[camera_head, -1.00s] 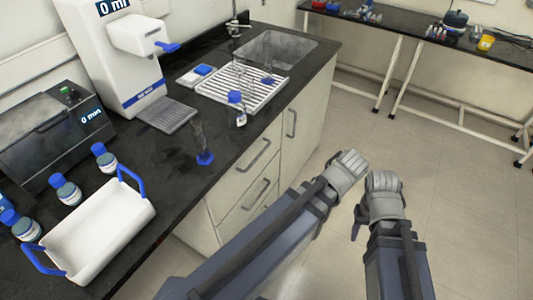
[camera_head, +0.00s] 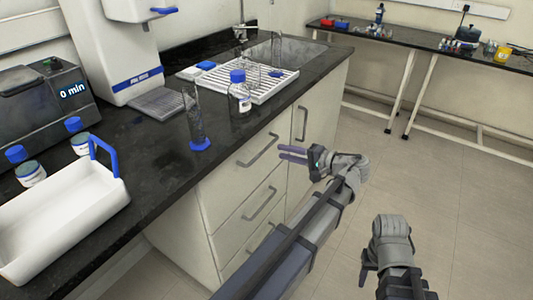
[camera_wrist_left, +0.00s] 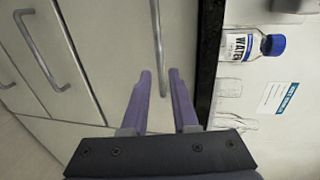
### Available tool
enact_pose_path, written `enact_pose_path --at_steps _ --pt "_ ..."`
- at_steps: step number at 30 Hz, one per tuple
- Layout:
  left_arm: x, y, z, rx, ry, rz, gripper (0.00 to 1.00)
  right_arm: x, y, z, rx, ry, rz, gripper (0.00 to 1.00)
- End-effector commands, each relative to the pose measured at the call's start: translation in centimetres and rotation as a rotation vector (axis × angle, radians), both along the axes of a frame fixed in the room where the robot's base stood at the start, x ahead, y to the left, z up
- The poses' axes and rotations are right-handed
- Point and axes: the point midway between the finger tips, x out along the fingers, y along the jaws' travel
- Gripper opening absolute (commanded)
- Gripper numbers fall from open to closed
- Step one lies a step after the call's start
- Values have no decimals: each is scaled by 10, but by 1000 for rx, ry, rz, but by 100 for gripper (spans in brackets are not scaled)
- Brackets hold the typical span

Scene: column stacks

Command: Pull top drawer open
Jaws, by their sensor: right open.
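The top drawer (camera_head: 226,171) is a pale front just under the dark counter, and it looks shut. Its grey bar handle (camera_head: 258,150) also shows in the left wrist view (camera_wrist_left: 158,30). My left gripper (camera_head: 281,153) is open, with purple fingers pointing at the cabinet just right of this handle. In the left wrist view its fingertips (camera_wrist_left: 160,76) are spread either side of the handle's line; I cannot tell how far away the bar is. My right gripper (camera_head: 364,268) is open, low and clear of the cabinet, its fingers barely showing.
Lower drawers with another bar handle (camera_head: 259,204) lie below. A cupboard door handle (camera_head: 302,124) is to the right. A bottle (camera_head: 240,95), cylinder (camera_head: 197,125) and white tray (camera_head: 60,225) stand on the counter (camera_head: 160,180). The floor (camera_head: 450,190) to the right is free.

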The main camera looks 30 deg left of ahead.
Motion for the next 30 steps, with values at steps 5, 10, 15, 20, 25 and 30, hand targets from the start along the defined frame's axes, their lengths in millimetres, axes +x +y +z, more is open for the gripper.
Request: enact_pose_path --at_steps 5,10,15,20,25,30 --pt "0 19 -5 -1 0 3 27 0 0 -5 0 0 0 50" --pt "2 45 -11 -2 0 2 27 0 0 -10 0 0 0 50" --pt "5 65 -15 -2 1 1 27 0 0 -14 0 0 0 50" --pt "5 73 -16 -2 1 0 27 0 0 -15 0 0 0 50" --pt "6 75 -16 -2 1 -1 27 0 0 -15 0 0 0 50" --pt "6 75 -16 -2 1 -1 23 0 0 -15 0 0 0 50"
